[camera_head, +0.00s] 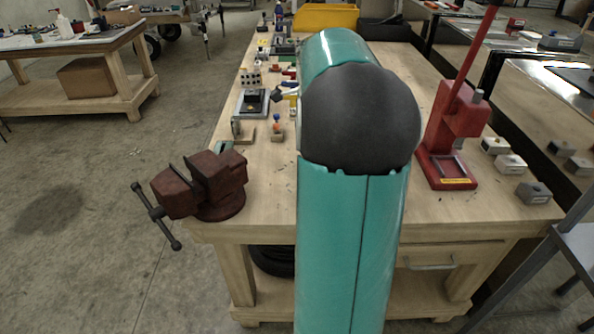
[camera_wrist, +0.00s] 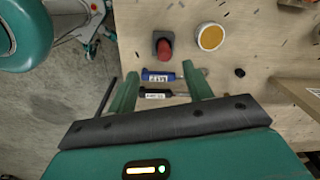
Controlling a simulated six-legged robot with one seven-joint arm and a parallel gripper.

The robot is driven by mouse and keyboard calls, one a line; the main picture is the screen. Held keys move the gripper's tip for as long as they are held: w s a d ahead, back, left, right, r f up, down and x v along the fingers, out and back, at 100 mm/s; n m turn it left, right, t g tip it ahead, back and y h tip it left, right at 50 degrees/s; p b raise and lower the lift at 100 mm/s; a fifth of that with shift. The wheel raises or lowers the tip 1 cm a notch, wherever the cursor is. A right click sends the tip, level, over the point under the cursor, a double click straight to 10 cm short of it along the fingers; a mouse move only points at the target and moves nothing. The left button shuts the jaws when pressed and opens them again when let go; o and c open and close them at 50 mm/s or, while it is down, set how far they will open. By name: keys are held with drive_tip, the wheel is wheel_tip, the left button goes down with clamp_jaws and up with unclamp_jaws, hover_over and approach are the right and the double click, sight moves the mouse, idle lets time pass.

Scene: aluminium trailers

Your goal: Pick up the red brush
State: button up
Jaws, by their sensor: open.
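In the wrist view my gripper (camera_wrist: 163,69) is open, with its two teal fingers spread over the wooden bench. A red rounded piece (camera_wrist: 165,49) with a dark square base lies just beyond the fingertips; I cannot tell whether it is the red brush. A blue labelled item (camera_wrist: 158,76) and a black item with a white label (camera_wrist: 156,93) lie between the fingers, and neither is visibly gripped. In the head view my arm hides my gripper, and no red brush can be made out there.
The workbench (camera_head: 270,190) bears a dark red vise (camera_head: 212,184) at its left corner and a red press (camera_head: 455,125) at right. Small items crowd its far left side. In the wrist view a yellow-topped round container (camera_wrist: 210,37) stands right of the red piece.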

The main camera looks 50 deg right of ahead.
drive_tip(key=shift+m, duration=0.6)
drive_tip(key=f, duration=0.3)
drive_tip(key=d+f, duration=0.1)
drive_tip(key=f, duration=0.1)
drive_tip(key=s+d+f, duration=0.1)
drive_tip(key=f, duration=0.2)
drive_tip(key=shift+d+f, duration=0.2)
drive_tip(key=shift+f, duration=0.1)
drive_tip(key=shift+w+a+f, duration=0.1)
drive_tip(key=shift+w+f, duration=0.05)
drive_tip(key=shift+f, duration=1.35)
drive_tip(key=shift+w+f, duration=0.1)
drive_tip(key=shift+f, duration=1.4)
drive_tip(key=c, duration=1.1)
